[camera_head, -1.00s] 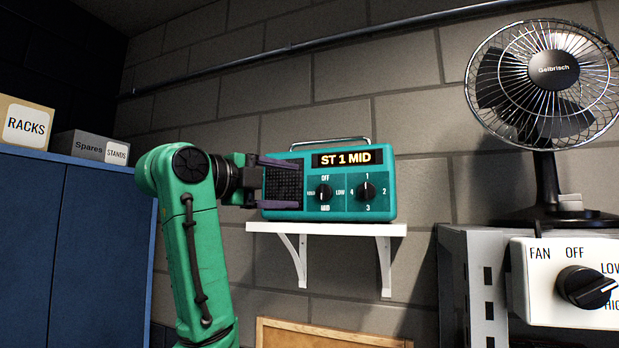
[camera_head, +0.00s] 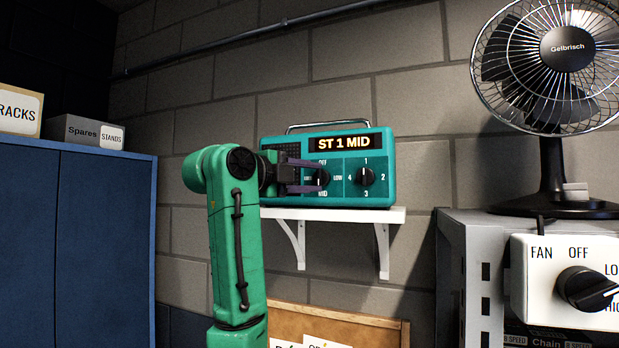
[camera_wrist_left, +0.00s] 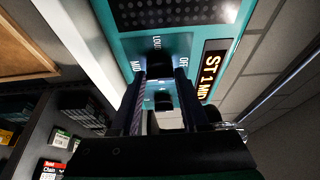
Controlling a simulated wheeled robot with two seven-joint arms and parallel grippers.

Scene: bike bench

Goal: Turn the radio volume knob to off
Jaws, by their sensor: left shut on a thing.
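The teal radio (camera_head: 384,196) stands on a white wall shelf, and its display (camera_head: 342,143) reads ST 1 MID. The volume knob (camera_head: 321,176), ringed by the labels OFF, LOW, MID and LOUD, is on the front. My left gripper (camera_head: 318,177) is shut on this knob, coming from the left, and partly covers it and the LOUD label. In the left wrist view the fingers (camera_wrist_left: 160,72) stand on both sides of the dark knob; its pointer is hard to read. The station knob (camera_head: 365,176), labelled 1 to 4, is to the right. My right gripper is not in view.
The white shelf (camera_head: 335,213) is below the radio. A fan (camera_head: 565,50) and a fan control box with a black knob (camera_head: 585,288) are at the right. A blue cabinet (camera_head: 70,240) with boxes on top is at the left. A carry handle (camera_head: 325,125) rises above the radio.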

